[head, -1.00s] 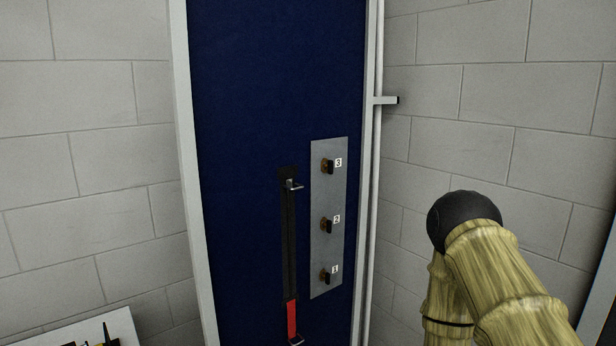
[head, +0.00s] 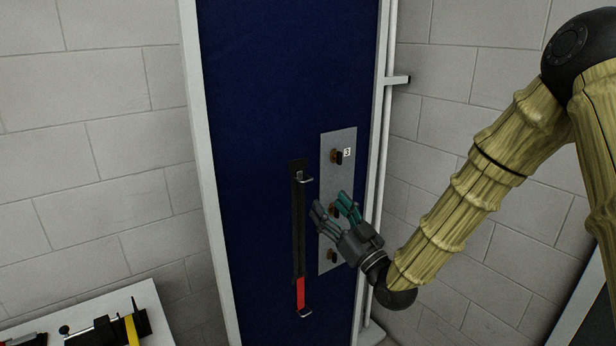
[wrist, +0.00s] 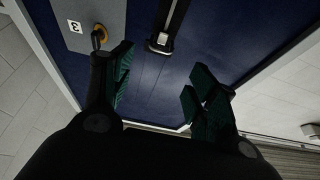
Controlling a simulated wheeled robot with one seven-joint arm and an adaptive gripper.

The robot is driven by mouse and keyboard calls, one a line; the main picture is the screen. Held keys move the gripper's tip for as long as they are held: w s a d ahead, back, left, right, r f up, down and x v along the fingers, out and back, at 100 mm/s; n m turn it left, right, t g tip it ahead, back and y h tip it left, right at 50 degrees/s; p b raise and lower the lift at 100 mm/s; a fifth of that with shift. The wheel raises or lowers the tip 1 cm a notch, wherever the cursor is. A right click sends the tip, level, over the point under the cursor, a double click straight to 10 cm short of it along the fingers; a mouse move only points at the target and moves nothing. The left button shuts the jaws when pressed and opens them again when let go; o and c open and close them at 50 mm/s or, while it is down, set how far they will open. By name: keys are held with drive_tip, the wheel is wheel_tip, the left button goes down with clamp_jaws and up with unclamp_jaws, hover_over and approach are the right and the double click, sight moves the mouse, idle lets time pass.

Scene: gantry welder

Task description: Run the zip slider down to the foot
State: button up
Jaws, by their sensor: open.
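The zip (head: 298,230) is a narrow black upright strip on a dark blue panel, with a red stretch (head: 301,292) near its foot (head: 304,314). The slider (head: 303,179), with a small metal pull, sits near the strip's top end. In the wrist view the strip's end with the slider (wrist: 162,41) shows at upper middle, beyond the fingers. My gripper (head: 329,202) is open and empty. In the head view it appears right of the strip and lower than the slider, in front of the grey plate. No contact with the slider shows.
My gripper partly covers the lower knobs. A white table (head: 150,300) with tools stands at lower left.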

sight(308, 181)
drive_tip(key=p+x, duration=0.4)
drive_tip(key=x, duration=0.4)
drive_tip(key=shift+w+a+r, duration=0.1)
drive_tip(key=shift+w+a, duration=0.1)
drive_tip(key=shift+w, duration=0.05)
drive_tip(key=shift+p+x, duration=0.45)
drive_tip(key=shift+x, duration=0.3)
clamp_jaws()
wheel_tip(308, 181, down, 33)
drive_tip(key=b, duration=2.6)
drive_tip(key=shift+r, duration=0.2)
unclamp_jaws()
